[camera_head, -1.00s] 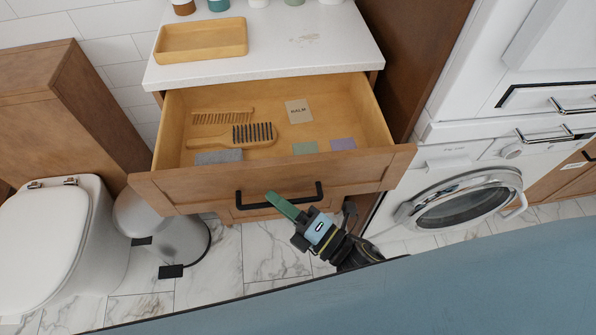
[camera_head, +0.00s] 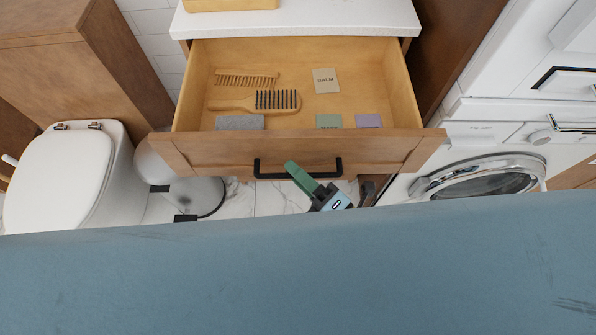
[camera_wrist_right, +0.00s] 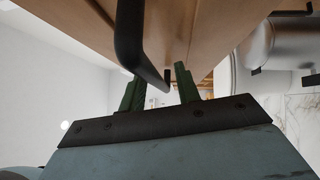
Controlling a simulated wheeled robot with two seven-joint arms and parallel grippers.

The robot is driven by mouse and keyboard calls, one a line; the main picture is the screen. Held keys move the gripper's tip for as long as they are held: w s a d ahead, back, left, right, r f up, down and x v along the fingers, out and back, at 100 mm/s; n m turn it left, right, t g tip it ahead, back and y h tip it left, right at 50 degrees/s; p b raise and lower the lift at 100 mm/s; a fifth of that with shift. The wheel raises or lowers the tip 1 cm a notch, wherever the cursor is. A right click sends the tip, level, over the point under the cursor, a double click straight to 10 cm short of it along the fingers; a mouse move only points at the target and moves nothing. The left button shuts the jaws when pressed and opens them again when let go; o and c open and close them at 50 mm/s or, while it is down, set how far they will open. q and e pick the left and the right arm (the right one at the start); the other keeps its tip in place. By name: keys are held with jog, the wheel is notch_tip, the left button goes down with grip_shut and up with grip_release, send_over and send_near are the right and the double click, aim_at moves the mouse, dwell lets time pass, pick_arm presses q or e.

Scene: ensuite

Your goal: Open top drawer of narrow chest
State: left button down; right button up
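The narrow chest (camera_head: 300,19) has a white top. Its top drawer (camera_head: 300,152) is pulled well out, with its contents showing. The black bar handle (camera_head: 270,174) is on the wooden drawer front. My right gripper (camera_head: 297,172) is at the handle, with one green finger overlapping the bar in the head view. In the right wrist view, the two green fingers of my right gripper (camera_wrist_right: 160,88) stand apart, and the handle (camera_wrist_right: 132,40) reaches down toward the gap between them. Whether a finger touches the bar is unclear. My left gripper is out of view.
The drawer holds a comb (camera_head: 246,80), a brush (camera_head: 278,101), cards and a grey cloth (camera_head: 240,122). A toilet (camera_head: 62,178) and metal bin (camera_head: 180,180) stand at left, a washing machine (camera_head: 480,178) at right. My blue body fills the lower head view.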

jog(key=v, duration=1.3)
jog(key=shift+s, duration=0.2)
jog(key=shift+s+d, duration=0.1)
